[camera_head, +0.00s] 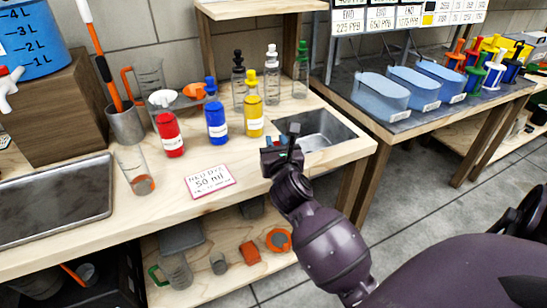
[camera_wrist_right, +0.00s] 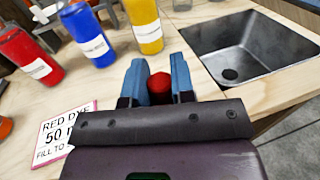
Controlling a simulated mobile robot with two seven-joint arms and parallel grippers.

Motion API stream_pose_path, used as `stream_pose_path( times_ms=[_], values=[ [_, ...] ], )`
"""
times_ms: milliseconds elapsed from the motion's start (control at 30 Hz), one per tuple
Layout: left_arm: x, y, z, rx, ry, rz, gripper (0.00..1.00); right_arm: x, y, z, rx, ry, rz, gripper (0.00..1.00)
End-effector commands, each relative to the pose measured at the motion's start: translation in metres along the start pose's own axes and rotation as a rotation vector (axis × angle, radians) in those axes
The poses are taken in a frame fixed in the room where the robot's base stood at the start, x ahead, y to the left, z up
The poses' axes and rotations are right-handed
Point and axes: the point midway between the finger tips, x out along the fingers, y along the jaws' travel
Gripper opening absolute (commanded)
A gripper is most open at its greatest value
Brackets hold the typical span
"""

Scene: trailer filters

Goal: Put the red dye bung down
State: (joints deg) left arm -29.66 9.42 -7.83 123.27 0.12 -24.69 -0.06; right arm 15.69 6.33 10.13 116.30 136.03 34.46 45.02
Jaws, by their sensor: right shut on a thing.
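The red dye bung (camera_wrist_right: 159,86) is a small rounded red stopper, held between the blue fingertips of my right gripper (camera_wrist_right: 157,84) in the right wrist view. My right gripper also shows in the head view (camera_head: 284,150), above the table just left of the sink, where its fingers mostly hide the bung. The red dye bottle (camera_head: 169,134) stands upright on the table to the left; it also shows in the right wrist view (camera_wrist_right: 28,52). My left gripper is not in view.
The wooden table (camera_head: 255,165) has bare room around the red dye label card (camera_head: 210,180). A blue bottle (camera_head: 216,122) and a yellow bottle (camera_head: 253,115) stand behind. The sink (camera_head: 325,132) is at right. A measuring cylinder (camera_head: 134,165) stands at left.

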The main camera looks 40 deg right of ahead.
Motion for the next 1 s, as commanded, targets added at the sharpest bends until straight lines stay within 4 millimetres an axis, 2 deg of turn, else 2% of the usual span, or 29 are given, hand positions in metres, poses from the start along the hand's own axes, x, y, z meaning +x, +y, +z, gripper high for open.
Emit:
stream_pose_path(
  times_ms=[33, 200, 500, 667, 700, 800, 867, 1000],
  values=[
    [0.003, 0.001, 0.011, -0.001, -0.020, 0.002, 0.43, -0.001, 0.000, -0.019, -0.005, 0.013, 0.000, 0.01],
    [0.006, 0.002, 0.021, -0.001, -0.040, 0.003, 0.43, -0.001, 0.000, -0.044, -0.005, 0.013, 0.000, 0.01],
    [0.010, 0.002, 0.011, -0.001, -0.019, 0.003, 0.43, 0.000, 0.000, -0.040, -0.002, 0.002, 0.000, 0.01],
    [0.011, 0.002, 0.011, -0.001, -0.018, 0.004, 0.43, 0.000, 0.000, -0.045, -0.002, 0.004, 0.000, 0.01],
    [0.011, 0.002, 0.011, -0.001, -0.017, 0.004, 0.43, 0.000, 0.000, -0.045, -0.002, 0.003, 0.000, 0.26],
    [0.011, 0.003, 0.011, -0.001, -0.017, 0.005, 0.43, 0.000, 0.000, -0.044, -0.002, 0.003, 0.000, 0.42],
    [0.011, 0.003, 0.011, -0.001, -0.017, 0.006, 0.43, 0.000, 0.000, -0.044, -0.002, 0.003, 0.000, 0.49],
    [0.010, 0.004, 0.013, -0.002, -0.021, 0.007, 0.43, 0.000, 0.000, -0.044, -0.002, 0.003, 0.000, 0.49]
  ],
)
